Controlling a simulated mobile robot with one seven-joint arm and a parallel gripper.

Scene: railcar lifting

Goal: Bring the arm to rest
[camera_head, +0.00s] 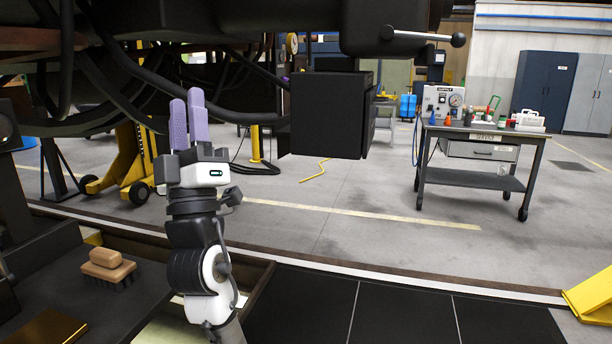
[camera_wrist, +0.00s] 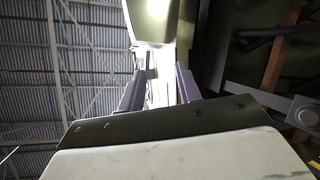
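My gripper (camera_head: 187,97) is at the left of the head view, on my upright arm, with its two purple fingers pointing up. In the wrist view the gripper (camera_wrist: 158,82) shows its fingers apart with a gap between them, and I see nothing held. The fingertips are close to dark hoses and the underside of the railcar (camera_head: 250,25) in the head view. I cannot tell the exact clearance.
A black box (camera_head: 325,115) hangs from the railcar, right of my gripper. A brush (camera_head: 109,266) lies on a dark surface at the lower left. A tool cart (camera_head: 480,135) stands at the right. A yellow jack (camera_head: 130,165) stands behind my arm. Open floor lies between.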

